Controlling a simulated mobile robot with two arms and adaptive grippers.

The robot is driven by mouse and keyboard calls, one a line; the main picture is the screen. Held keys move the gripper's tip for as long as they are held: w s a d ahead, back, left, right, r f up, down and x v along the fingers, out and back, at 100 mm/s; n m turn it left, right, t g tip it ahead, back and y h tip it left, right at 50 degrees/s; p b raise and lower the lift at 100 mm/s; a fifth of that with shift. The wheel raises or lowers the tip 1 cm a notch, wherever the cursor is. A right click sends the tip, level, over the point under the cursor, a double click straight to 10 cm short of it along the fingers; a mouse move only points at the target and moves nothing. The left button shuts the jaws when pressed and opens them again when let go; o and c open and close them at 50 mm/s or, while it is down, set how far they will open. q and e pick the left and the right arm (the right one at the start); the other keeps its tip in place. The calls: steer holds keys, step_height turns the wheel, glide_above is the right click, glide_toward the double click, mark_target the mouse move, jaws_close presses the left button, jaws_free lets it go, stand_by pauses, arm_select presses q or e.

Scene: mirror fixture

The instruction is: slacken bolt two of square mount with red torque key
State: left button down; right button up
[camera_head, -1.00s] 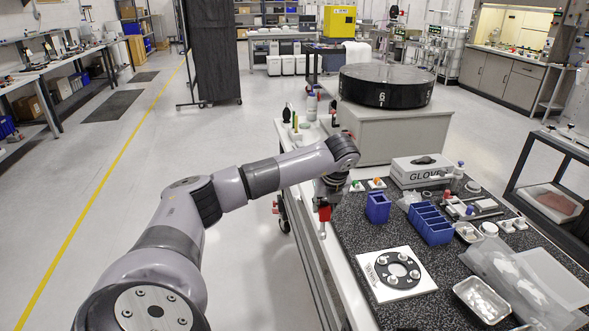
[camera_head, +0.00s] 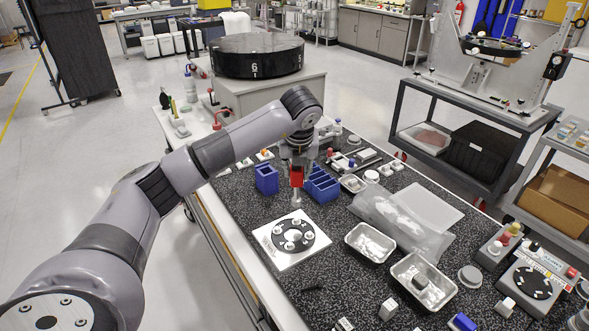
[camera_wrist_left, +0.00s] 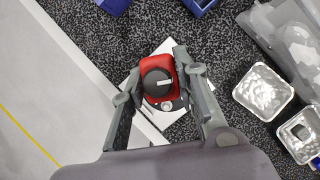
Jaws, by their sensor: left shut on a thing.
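The square mount (camera_head: 282,262) is a white square plate on the speckled dark tabletop, with a black ring carrying several pale bolts. I cannot read the bolt numbers. My left gripper (camera_head: 296,168) is shut on the red torque key (camera_head: 297,177), which hangs upright, its shaft pointing down near the plate's far edge. In the left wrist view the key (camera_wrist_left: 158,84), with a black round top, sits between the two fingers (camera_wrist_left: 158,80) and hides most of the mount (camera_wrist_left: 153,117). I cannot tell whether its tip touches anything. My right gripper is not in view.
Blue bins (camera_head: 266,180) stand just behind the mount. Metal trays (camera_head: 370,241) and a plastic bag (camera_head: 400,222) lie to its right. A control box (camera_head: 530,284) stands at the far right. The tabletop in front of the mount is mostly clear.

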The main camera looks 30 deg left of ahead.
mark_target(297, 185)
arm_select(q)
steer(key=shift+f+b, duration=0.25)
steer(key=shift+b, duration=0.25)
step_height(297, 185, down, 5)
steer(key=b, duration=0.4)
steer(key=shift+w, duration=0.1)
steer(key=shift+r, duration=0.15)
steer(key=shift+b, duration=0.3)
stand_by(0.5)
stand_by(0.8)
steer(key=shift+f+b, duration=0.85)
steer(key=shift+d, duration=0.1)
stand_by(0.4)
